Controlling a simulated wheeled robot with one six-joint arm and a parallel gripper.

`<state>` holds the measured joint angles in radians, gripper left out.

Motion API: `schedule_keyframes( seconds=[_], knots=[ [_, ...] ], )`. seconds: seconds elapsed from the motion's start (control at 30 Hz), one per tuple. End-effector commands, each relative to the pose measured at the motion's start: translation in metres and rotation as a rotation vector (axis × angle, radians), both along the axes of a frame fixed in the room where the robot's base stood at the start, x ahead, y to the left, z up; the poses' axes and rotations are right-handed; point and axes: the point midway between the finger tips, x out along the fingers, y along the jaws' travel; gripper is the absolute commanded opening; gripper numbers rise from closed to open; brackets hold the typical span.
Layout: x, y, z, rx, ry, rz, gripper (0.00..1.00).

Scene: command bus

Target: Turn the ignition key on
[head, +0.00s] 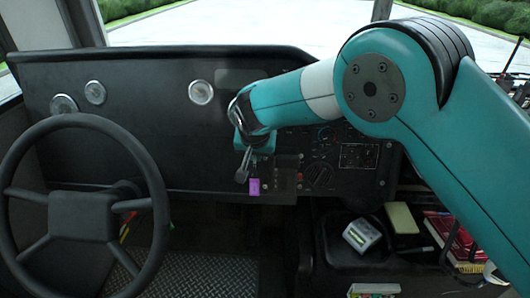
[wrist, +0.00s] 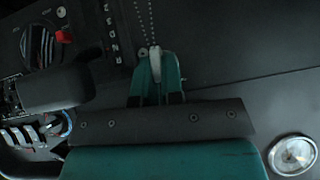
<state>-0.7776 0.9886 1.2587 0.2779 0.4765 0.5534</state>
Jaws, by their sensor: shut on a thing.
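The ignition key (wrist: 155,66) shows in the wrist view as a pale piece between the two teal fingers of my gripper (wrist: 156,82). My gripper is shut on it, with the fingertips close against the dark dashboard panel. A beaded chain runs from the key to the top edge of that view. In the head view my gripper (head: 262,147) is at the dashboard, right of the steering wheel, and hides the key. A purple tag (head: 254,187) hangs just below it. The key's slot and its turn angle cannot be made out.
A dark lever (wrist: 60,90) stands close beside my gripper; it also shows in the head view (head: 243,166). A black knob with a red mark (wrist: 42,42) lies beyond it. The steering wheel (head: 158,190) is at left. Boxes and books (head: 455,240) lie at lower right.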

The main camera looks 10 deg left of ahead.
Motion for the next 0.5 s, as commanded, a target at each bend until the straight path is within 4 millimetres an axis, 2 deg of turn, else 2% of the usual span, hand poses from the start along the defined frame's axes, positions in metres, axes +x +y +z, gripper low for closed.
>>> schedule_keyframes(
  seconds=[0.03, 0.27, 0.4, 0.5],
  knots=[
    [0.0002, -0.0018, -0.0072, -0.004, 0.003, -0.002, 0.00],
    [0.0001, -0.0020, -0.0071, -0.004, 0.003, -0.002, 0.00],
    [0.0002, -0.0026, -0.0072, -0.005, 0.004, -0.002, 0.33],
    [0.0003, -0.0026, -0.0062, -0.004, 0.003, -0.002, 0.34]
  ],
)
